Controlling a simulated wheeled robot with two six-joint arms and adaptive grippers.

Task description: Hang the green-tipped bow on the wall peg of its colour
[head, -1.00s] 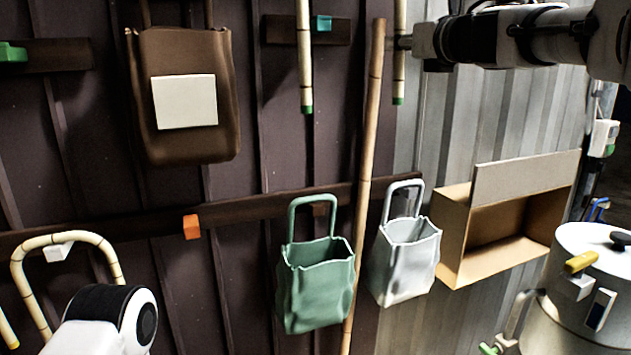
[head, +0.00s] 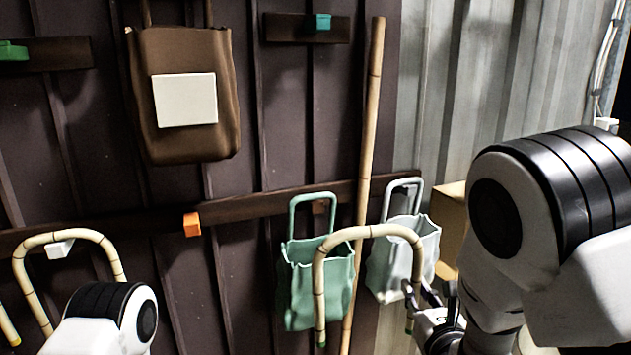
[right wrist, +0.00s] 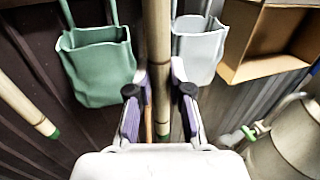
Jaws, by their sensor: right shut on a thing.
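The green-tipped bow (head: 365,233) is a bent rattan arch, upright with its curve on top and its green-tipped legs pointing down. My right gripper (head: 428,296) is shut on its right leg. In the right wrist view the gripper (right wrist: 159,92) closes around that leg (right wrist: 157,40); the other leg, with a green tip (right wrist: 54,134), shows at the left. The bow hangs in front of the green and white bags, apart from any peg. The green wall peg (head: 12,52) is at the upper left and looks bare. My left gripper is out of view.
A teal peg (head: 318,22), an orange peg (head: 191,224) and a white peg (head: 60,249) with another bow (head: 22,278) are on the wall. A brown bag (head: 185,140), a green bag (head: 298,285), a white bag (head: 388,275) and a straight pole (head: 371,110) are nearby.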

